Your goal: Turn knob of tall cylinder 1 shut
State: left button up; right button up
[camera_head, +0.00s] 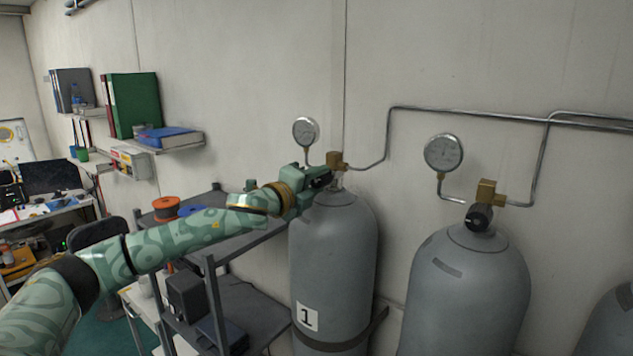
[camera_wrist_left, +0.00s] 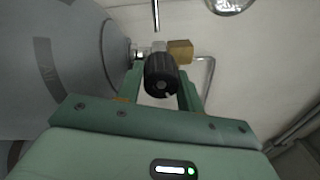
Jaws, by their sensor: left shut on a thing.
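Tall grey cylinder 1 (camera_head: 333,250) stands against the wall, with a white label reading 1 low on its front. Its brass valve (camera_head: 337,160) sits on top, joined to a round gauge (camera_head: 306,131) and a pipe. My left gripper (camera_head: 322,178) reaches in from the left at the valve. In the left wrist view the black knob (camera_wrist_left: 161,75) sits between the two green fingers of my left gripper (camera_wrist_left: 161,92), which are shut on it. The brass valve body (camera_wrist_left: 180,51) shows behind the knob. My right gripper is in neither view.
A second grey cylinder (camera_head: 466,290) with its own black knob (camera_head: 479,217) and gauge (camera_head: 443,153) stands to the right. A dark shelf rack (camera_head: 250,240) is left of cylinder 1, under my left arm. Metal pipes (camera_head: 470,110) run along the wall.

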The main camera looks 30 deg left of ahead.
pick_arm(q)
jog(key=m, duration=0.5)
jog(key=shift+f, duration=0.1)
jog(key=shift+m, duration=0.4)
jog(key=o, duration=1)
jog(key=s+a+b, duration=0.2)
jog(key=s+b, duration=0.5)
jog(key=s, duration=0.9)
jog(key=shift+a, duration=0.15)
jog(key=shift+s, duration=0.1)
